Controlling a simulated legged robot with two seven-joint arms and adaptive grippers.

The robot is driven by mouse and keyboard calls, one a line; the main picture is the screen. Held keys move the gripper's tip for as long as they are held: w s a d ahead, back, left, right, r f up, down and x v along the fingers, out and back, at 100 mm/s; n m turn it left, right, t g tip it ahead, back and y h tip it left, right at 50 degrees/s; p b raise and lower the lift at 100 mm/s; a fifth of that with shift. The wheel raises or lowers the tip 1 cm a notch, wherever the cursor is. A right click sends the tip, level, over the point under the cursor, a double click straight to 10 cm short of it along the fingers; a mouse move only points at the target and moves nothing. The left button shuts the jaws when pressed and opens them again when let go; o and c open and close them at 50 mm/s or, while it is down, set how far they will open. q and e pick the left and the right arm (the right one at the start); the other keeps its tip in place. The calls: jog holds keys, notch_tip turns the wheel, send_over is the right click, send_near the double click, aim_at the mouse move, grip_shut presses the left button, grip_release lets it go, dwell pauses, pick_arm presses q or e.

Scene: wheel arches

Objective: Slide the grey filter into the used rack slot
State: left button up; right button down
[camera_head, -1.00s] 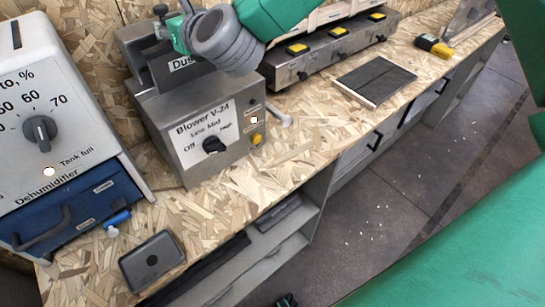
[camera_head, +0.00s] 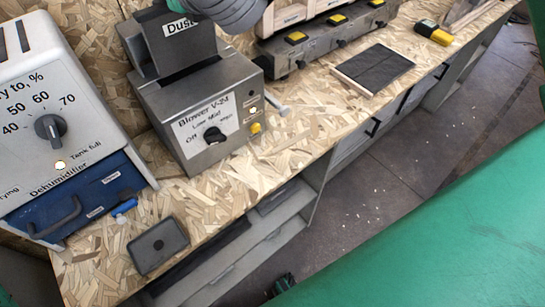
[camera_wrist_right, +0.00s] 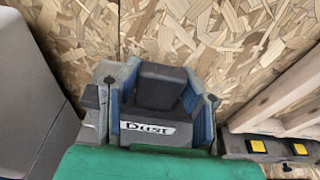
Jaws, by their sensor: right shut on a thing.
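A dark grey filter with a white "Dust" label (camera_head: 178,42) stands upright above the slot in the top of the grey blower box (camera_head: 207,120). In the right wrist view my right gripper (camera_wrist_right: 160,92) is shut on this filter (camera_wrist_right: 158,112), with a blue-padded finger on each side. A pale wooden rack (camera_head: 300,12) stands at the back, to the right of the blower. No used marking is readable on it. I do not see my left gripper.
A dehumidifier (camera_head: 65,120) stands at the left. A dark flat panel with a pale edge (camera_head: 375,68) lies on the bench, and a yellow-black tool (camera_head: 434,34) lies beyond it. A small grey box (camera_head: 158,245) lies near the front edge. Bare bench shows before the blower.

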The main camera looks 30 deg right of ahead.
jog(key=f+b+v, duration=0.3)
jog(key=b+v, duration=0.1)
jog(key=v, duration=1.1)
jog(key=shift+s+d, duration=0.25)
jog(key=shift+s, duration=0.15)
jog(key=shift+d, duration=0.1)
